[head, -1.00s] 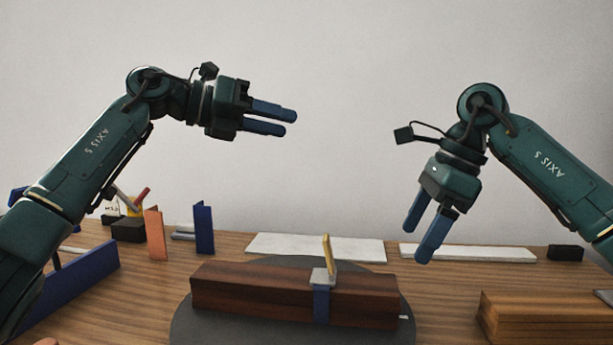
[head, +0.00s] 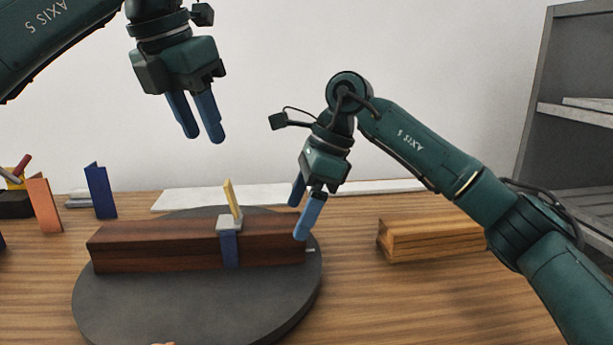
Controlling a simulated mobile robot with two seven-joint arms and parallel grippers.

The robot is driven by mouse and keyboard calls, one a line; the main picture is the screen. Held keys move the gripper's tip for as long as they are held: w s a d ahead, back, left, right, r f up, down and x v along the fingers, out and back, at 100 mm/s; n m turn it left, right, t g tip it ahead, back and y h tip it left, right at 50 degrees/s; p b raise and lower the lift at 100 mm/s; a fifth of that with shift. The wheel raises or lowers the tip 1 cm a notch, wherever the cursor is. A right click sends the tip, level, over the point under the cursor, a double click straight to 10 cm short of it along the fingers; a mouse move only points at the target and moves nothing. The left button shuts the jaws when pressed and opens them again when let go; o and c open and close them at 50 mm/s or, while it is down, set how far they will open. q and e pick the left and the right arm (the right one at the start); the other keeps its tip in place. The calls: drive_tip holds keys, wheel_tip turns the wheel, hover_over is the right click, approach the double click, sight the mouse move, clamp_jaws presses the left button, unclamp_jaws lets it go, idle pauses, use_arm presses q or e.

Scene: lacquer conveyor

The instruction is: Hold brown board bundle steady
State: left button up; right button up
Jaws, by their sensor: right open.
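The brown board bundle (head: 160,248) lies lengthwise on a round dark grey turntable (head: 190,306). A blue strap (head: 230,250) with a pale grey buckle (head: 229,223) and a raised yellow lever (head: 233,199) crosses the bundle right of its middle. My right gripper (head: 298,221) is open at the bundle's right end. Its nearer finger overlaps that end in the picture; the farther finger shows behind it, near the top edge. I cannot tell whether they touch the wood. My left gripper (head: 204,138) points down, open and empty, high above the bundle.
A lighter wood stack (head: 430,238) lies to the right, near my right arm. A grey shelf (head: 570,130) stands at far right. A blue upright piece (head: 100,192) and an orange one (head: 44,205) stand at left. A white strip (head: 185,199) lies behind the turntable.

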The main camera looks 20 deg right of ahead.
sight(295, 221)
drive_tip(key=x, duration=0.5)
drive_tip(key=shift+f, duration=0.35)
